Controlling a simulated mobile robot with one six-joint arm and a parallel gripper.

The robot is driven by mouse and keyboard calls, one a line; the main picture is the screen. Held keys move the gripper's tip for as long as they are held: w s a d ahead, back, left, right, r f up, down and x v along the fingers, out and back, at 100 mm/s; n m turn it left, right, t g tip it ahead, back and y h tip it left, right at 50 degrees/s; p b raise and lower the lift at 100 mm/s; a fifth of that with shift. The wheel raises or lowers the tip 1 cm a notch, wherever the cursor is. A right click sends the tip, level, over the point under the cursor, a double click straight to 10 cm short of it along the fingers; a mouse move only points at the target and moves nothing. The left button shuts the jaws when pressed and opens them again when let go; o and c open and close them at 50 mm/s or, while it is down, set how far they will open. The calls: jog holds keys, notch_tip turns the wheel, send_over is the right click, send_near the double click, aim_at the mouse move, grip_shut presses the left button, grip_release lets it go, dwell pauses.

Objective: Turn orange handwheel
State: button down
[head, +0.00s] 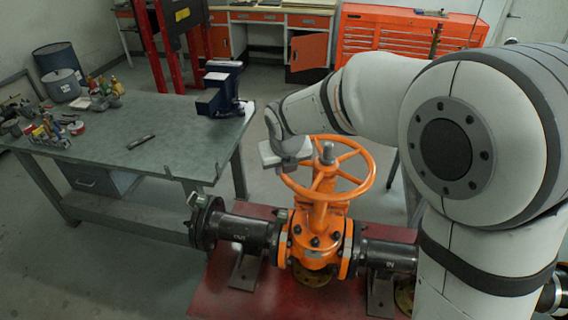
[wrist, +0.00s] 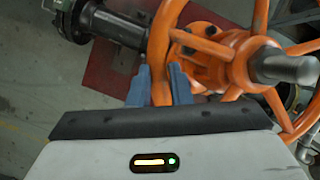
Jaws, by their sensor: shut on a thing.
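The orange handwheel (head: 364,184) sits on top of the orange gate valve (head: 314,240), with a grey stem at its hub. My gripper (head: 286,165) is at the left side of the wheel's rim. In the wrist view, the two blue-grey fingers of my gripper (wrist: 160,84) stand on either side of the orange handwheel rim (wrist: 161,40) and are shut on it. The grey stem (wrist: 286,69) and several spokes show to the right. In the head view the fingertips are hidden behind the gripper body and the wheel.
Dark pipes (head: 243,229) with flanges run left and right from the valve over a red base plate (head: 225,285). A green-topped workbench (head: 170,135) with a blue vise (head: 222,92) stands to the left. An orange tool cabinet (head: 385,32) is at the back.

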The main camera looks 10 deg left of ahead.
jog(key=c, duration=1.3)
grip_release()
jog(key=shift+b+v, duration=0.9)
jog(key=shift+v, duration=3)
jog(key=shift+c, duration=0.4)
